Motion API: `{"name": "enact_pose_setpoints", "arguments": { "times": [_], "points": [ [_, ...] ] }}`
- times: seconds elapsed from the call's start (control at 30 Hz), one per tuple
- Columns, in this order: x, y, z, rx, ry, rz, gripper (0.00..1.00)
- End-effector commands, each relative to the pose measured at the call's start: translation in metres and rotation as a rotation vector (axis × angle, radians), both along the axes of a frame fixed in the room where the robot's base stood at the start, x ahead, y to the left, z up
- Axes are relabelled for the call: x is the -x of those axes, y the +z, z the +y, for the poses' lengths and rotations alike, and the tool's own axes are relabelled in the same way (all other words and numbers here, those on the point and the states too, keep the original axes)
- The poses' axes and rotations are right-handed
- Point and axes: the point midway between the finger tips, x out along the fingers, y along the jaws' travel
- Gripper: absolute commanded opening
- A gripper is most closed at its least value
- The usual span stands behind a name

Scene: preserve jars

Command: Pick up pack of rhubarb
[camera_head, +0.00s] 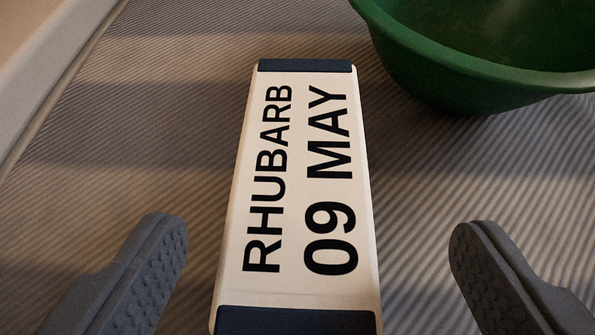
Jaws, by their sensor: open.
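The pack of rhubarb (300,190) lies on the striped surface in the middle of the view. It is a long box with a white label reading "RHUBARB 09 MAY" and dark blue ends. Its lettering runs up the picture. Its near end is cut off by the bottom edge. My gripper (308,245) is open, with one grey finger low on the left and one low on the right. The pack's near part shows between the fingers, with a gap on each side. I cannot tell the fingers' height above it.
A green bowl (480,75) stands at the upper right, close to the pack's far right corner, and is cut off by the frame. A pale raised edge (50,65) runs along the upper left. The ribbed surface (150,150) left of the pack is clear.

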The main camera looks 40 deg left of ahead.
Motion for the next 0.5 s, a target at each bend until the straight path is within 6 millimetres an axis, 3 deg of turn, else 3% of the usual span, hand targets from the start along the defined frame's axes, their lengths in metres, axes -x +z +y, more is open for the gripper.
{"name": "enact_pose_setpoints", "arguments": {
  "times": [0.5],
  "points": [
    [-0.027,-0.020,0.027,0.001,0.000,0.000,0.78]
  ]
}}
